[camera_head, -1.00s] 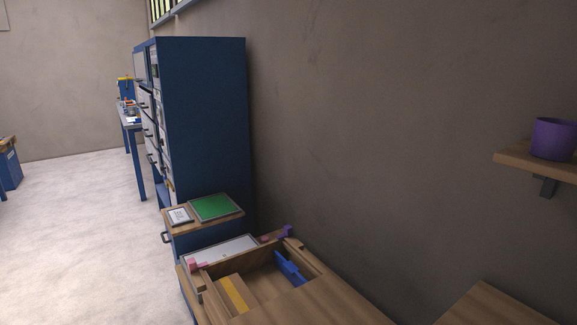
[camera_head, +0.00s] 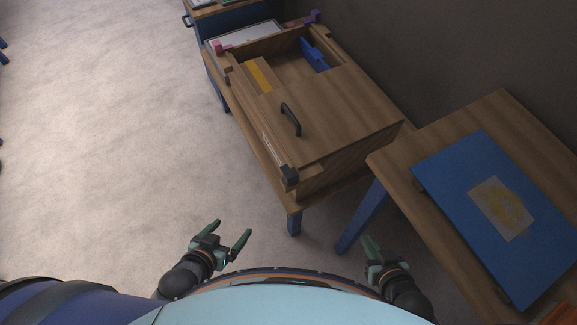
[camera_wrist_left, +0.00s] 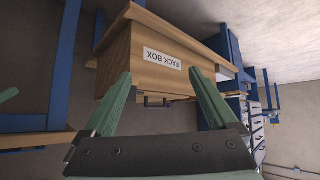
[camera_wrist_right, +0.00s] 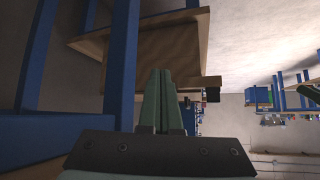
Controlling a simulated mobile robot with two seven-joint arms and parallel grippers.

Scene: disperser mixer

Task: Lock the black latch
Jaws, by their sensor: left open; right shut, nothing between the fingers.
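A wooden pack box (camera_head: 340,110) stands on a wood-topped table with blue legs, its sliding lid partly open. A small black part (camera_head: 289,176), which looks like the black latch, sits at the box's near front corner. A black part at the box's edge also shows in the right wrist view (camera_wrist_right: 212,95). A black arched handle (camera_head: 291,119) is on the lid. My left gripper (camera_head: 230,231) is open and empty, below and left of the box. My right gripper (camera_head: 370,244) is shut and empty, below and right of the latch. Both are apart from the box.
The box's open end shows a yellow-striped block (camera_head: 258,74) and a blue item (camera_head: 315,54). A second table (camera_head: 415,165) at right carries a blue panel (camera_head: 470,220). A blue table leg (camera_head: 362,217) stands close to my right gripper.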

